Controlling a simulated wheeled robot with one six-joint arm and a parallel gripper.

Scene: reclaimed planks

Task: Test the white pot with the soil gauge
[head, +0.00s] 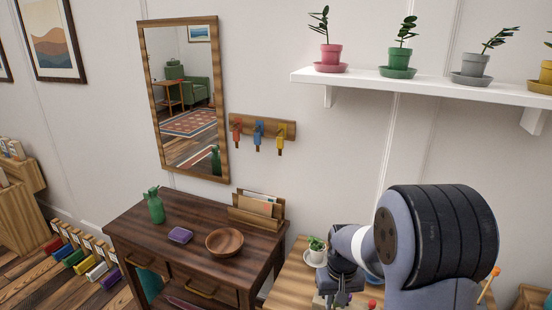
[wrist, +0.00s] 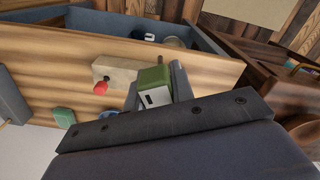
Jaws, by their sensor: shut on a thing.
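The white pot (head: 316,258) with a small green plant stands on the light wooden table in the head view, just left of my wrist. My gripper (head: 341,288) is low beside it, partly hidden by my arm. In the wrist view my gripper (wrist: 156,84) is shut on a boxy green thing with a pale face, which appears to be the soil gauge (wrist: 153,88). The white pot cannot be made out for certain in the wrist view.
A beige block (wrist: 116,72) with a red knob (wrist: 101,88) is beside the gripper on the table. A blue-grey bin (wrist: 95,22) holds several things. A dark desk (head: 190,225) stands left of the table. A white shelf (head: 430,84) with several potted plants hangs above.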

